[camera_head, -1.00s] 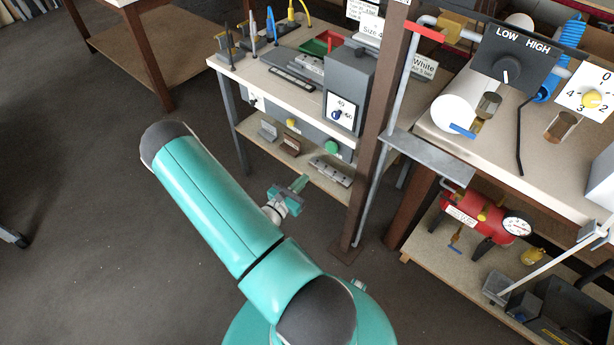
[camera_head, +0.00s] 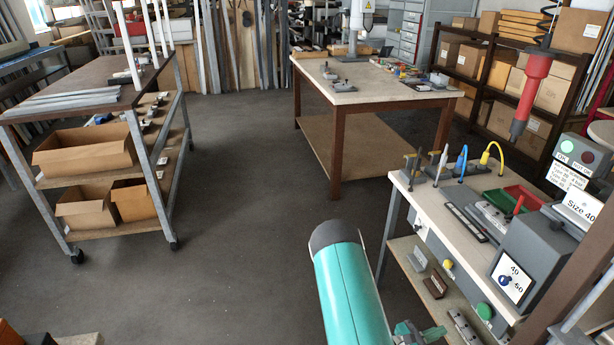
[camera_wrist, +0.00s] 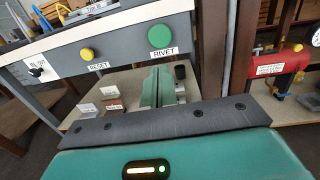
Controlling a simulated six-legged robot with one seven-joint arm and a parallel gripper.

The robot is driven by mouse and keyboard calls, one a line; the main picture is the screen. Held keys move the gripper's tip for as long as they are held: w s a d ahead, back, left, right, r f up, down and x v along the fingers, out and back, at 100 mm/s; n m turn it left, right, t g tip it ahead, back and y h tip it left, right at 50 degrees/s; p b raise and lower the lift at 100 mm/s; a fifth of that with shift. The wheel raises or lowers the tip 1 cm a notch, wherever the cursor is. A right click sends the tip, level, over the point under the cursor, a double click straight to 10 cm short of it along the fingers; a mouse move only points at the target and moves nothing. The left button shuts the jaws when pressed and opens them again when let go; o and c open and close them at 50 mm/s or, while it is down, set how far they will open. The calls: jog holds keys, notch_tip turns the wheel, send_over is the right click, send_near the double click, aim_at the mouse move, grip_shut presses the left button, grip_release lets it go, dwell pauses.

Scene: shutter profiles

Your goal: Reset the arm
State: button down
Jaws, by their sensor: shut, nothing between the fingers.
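My teal arm (camera_head: 350,285) rises from the bottom edge of the head view, with its dark rounded elbow uppermost. My gripper (camera_head: 420,333) shows only partly at the bottom edge there, left of the riveting bench. In the wrist view my gripper (camera_wrist: 158,86) points toward the bench's lower shelf. Its two green fingers are together with nothing between them. Parts of the arm are below the head view and hidden.
The riveting bench (camera_head: 400,182) stands at right, with its yellow RESET button (camera_wrist: 87,54) and green RIVET button (camera_wrist: 161,36) facing my gripper. A wheeled rack (camera_head: 125,125) is at left, a worktable (camera_head: 340,97) behind. The floor between (camera_head: 230,200) is clear.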

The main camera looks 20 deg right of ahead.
jog(key=w+a+r+m+g+y, duration=0.1)
jog(key=a+r+m+g+y, duration=0.35)
jog(key=r, duration=0.45)
jog(key=w+a+r+m+g+y, duration=0.1)
jog(key=w+a+r+m+y, duration=0.15)
jog(key=a+r+m, duration=0.5)
jog(key=s+a+r+m+t+y, duration=0.1)
jog(key=a+r+t+y, duration=0.4)
jog(key=a+r, duration=0.6)
jog(key=s+a+r+m+t+y, duration=0.2)
jog(key=a+r+m+t+y, duration=0.2)
jog(key=a+r, duration=0.7)
jog(key=a+t+y, duration=0.2)
jog(key=a+t, duration=0.2)
jog(key=shift+r, duration=0.2)
jog(key=shift+s+d, duration=0.1)
